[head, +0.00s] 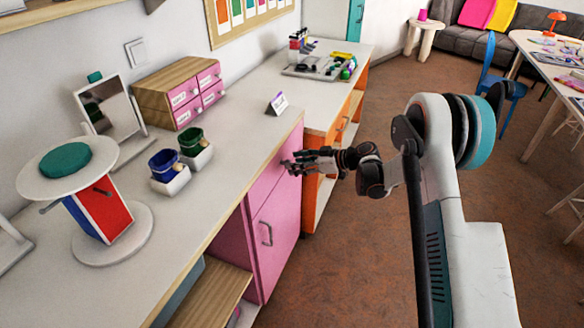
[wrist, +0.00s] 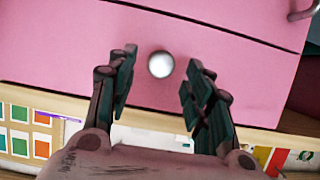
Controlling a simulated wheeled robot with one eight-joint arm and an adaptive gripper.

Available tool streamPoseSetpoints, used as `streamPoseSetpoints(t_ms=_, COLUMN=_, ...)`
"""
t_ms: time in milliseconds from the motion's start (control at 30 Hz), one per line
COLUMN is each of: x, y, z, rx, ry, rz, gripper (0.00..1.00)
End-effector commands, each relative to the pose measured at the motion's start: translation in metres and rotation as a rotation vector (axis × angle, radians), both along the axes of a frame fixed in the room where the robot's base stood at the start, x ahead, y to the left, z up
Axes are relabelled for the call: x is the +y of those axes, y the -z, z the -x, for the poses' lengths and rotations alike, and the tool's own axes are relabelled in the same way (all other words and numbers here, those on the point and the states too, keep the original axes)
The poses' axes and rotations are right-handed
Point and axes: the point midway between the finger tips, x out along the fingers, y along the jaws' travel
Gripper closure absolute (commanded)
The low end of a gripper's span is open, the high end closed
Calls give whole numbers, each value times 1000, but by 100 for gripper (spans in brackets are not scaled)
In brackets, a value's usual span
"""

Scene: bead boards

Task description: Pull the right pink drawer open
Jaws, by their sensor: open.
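A pink drawer front (head: 264,184) is at the top of the pink cabinet, just under the countertop edge. It looks flush with the cabinet. In the wrist view the pink front (wrist: 60,60) fills much of the picture and carries a round silver knob (wrist: 161,64). My gripper (head: 289,164) reaches this front from the right. In the wrist view its open fingers (wrist: 162,70) lie on both sides of the knob, with a gap on each side. The knob is not clear in the head view.
Below the drawer is a pink door (head: 277,240) with a metal handle (head: 266,234). The white countertop (head: 225,190) holds a small box of pink drawers (head: 185,98), two cups and a name card (head: 277,104). An orange-sided cabinet (head: 320,165) stands just beyond.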

Motion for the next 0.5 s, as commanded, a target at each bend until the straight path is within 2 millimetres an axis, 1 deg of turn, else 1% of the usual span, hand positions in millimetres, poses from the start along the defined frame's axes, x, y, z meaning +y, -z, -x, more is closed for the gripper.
streamPoseSetpoints(t_ms=33, x=7, y=5, z=-2, rx=0, ry=-2, rz=0, gripper=53)
streamPoseSetpoints(t_ms=100, x=13, y=7, z=-4, rx=0, ry=-2, rz=0, gripper=53)
streamPoseSetpoints(t_ms=200, x=19, y=9, z=-7, rx=0, ry=0, rz=0, gripper=53)
streamPoseSetpoints(t_ms=500, x=22, y=9, z=-8, rx=0, ry=0, rz=0, gripper=53)
